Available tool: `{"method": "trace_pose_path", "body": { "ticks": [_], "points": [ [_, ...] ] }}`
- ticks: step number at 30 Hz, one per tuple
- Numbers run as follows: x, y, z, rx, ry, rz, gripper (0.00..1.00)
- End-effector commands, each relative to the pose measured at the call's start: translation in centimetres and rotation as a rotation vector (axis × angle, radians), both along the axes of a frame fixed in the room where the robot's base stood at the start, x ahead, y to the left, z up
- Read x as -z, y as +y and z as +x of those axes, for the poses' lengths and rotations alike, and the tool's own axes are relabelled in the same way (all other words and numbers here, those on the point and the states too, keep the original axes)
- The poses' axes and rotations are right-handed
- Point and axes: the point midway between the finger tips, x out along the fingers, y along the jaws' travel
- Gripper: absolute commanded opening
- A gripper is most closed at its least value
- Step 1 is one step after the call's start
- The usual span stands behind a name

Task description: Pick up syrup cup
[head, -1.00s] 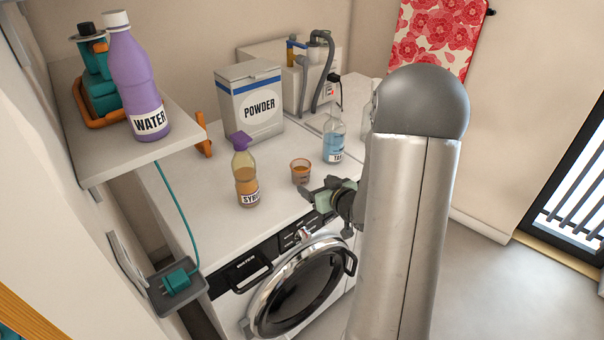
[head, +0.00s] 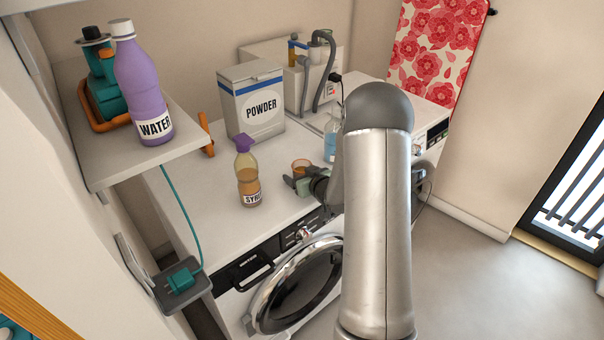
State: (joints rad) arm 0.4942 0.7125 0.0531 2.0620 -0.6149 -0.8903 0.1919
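The syrup cup (head: 301,166) is a small clear cup with orange-brown liquid, standing upright on the white washer top in the head view. My gripper (head: 294,184) is low over the counter at the cup's near side, with its fingers pointing left. The fingers look apart and cover the cup's lower part. I cannot tell whether they touch it or reach around it. The syrup bottle (head: 248,178), with amber liquid and a purple cap, stands upright to the left of the cup.
A powder box (head: 252,100) stands behind the cup. A blue spray bottle (head: 331,143) is behind right, partly hidden by my arm. A shelf (head: 95,165) at left holds a purple water bottle (head: 143,90). The washer's round door (head: 298,285) is below the front edge.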

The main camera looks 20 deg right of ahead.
Motion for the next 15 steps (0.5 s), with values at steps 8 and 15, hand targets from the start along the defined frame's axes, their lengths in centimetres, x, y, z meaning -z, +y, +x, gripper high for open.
{"method": "trace_pose_path", "body": {
  "ticks": [8,15],
  "points": [
    [-0.01,-0.03,-0.05,0.000,0.000,0.000,0.26],
    [-0.06,-0.04,-0.04,0.000,-0.001,-0.001,0.26]
  ]
}}
